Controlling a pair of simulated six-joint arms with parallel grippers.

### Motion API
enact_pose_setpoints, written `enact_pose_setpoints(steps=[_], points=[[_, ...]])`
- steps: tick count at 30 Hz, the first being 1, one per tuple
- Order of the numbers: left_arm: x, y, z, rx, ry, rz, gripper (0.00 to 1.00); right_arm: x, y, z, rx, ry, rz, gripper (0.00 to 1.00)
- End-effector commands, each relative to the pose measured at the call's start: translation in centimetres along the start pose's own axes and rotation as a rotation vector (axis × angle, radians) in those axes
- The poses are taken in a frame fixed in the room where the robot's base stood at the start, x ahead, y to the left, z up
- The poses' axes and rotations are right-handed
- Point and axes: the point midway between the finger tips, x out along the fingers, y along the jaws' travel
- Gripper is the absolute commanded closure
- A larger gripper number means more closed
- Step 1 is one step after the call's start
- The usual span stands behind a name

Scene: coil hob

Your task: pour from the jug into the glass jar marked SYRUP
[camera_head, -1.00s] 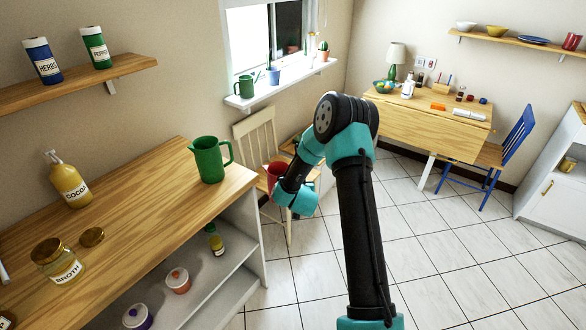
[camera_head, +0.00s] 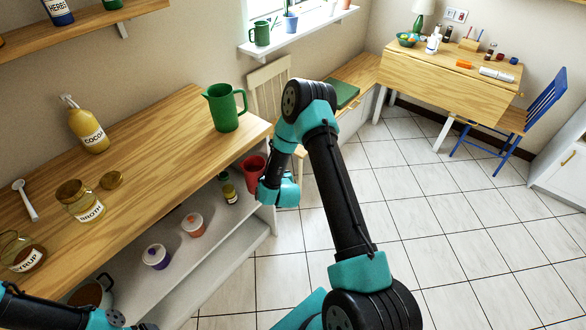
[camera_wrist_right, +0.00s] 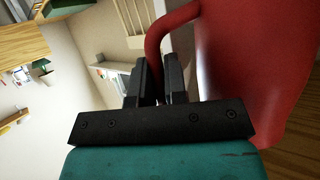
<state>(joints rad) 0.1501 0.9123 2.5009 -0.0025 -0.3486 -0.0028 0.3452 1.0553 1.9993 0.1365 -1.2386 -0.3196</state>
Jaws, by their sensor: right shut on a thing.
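In the right wrist view, the jaws (camera_wrist_right: 156,78) are shut on the handle of the red jug (camera_wrist_right: 262,60). The jug's inside is hidden. The glass jar marked SYRUP (camera_head: 24,262) stands on the counter at the left edge, with brown contents low in it, well away from the red jug. My left arm enters at the bottom left; its gripper (camera_head: 140,326) is mostly cut off by the frame's edge.
A green jug (camera_head: 226,108) stands at the counter's far right end. Lidded pots (camera_head: 156,256) sit on the shelf below.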

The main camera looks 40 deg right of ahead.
Motion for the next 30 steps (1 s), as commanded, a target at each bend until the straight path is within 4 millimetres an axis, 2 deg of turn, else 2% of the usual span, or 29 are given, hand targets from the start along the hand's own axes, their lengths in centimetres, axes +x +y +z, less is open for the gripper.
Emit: enact_pose_setpoints(steps=[1,3,15,24,30], points=[[0.0,0.0,0.0,0.0,0.0,0.0,0.05,-0.1,-1.9,0.0,-0.006,0.002,-0.019,1.0],[0.0,0.0,0.0,0.0,0.0,0.0,0.05,-0.4,-4.3,0.2,-0.015,0.001,-0.041,1.0],[0.0,0.0,0.0,0.0,0.0,0.0,0.05,-3.6,-17.4,1.6,-0.067,-0.003,-0.164,1.0],[0.0,0.0,0.0,0.0,0.0,0.0,0.05,-7.7,-26.2,3.3,-0.106,-0.005,-0.259,1.0],[0.0,0.0,0.0,0.0,0.0,0.0,0.05,-10.6,-30.8,4.5,-0.129,-0.006,-0.315,1.0]])
